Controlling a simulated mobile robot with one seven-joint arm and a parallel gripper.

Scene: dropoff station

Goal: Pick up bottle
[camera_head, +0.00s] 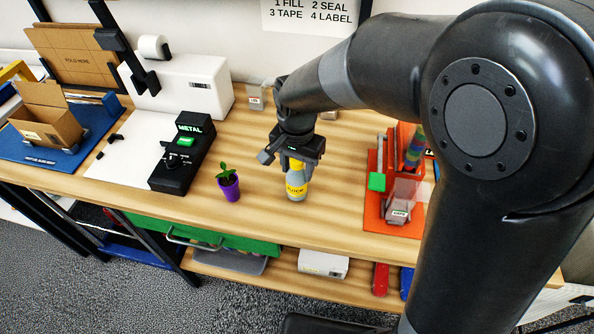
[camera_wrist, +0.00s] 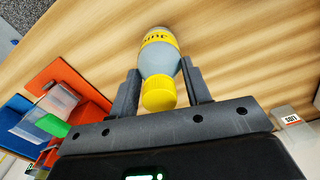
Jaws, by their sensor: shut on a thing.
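The bottle (camera_head: 296,186) stands upright on the wooden table, with a yellow label and a yellow cap. My gripper (camera_head: 292,160) is over it from above, its fingers around the bottle's upper part. In the wrist view the grey bottle (camera_wrist: 160,59) with its yellow cap sits between the two dark fingers of my gripper (camera_wrist: 162,88), which are shut on it. The bottle's base looks to be at the tabletop in the head view; I cannot tell whether it is slightly lifted.
A purple pot with a plant (camera_head: 228,184) stands left of the bottle, beside a black control box (camera_head: 181,155). An orange stand (camera_head: 376,212) with a clear bin is to the right. A small grey block (camera_head: 256,97) stands behind. The table's front edge is close.

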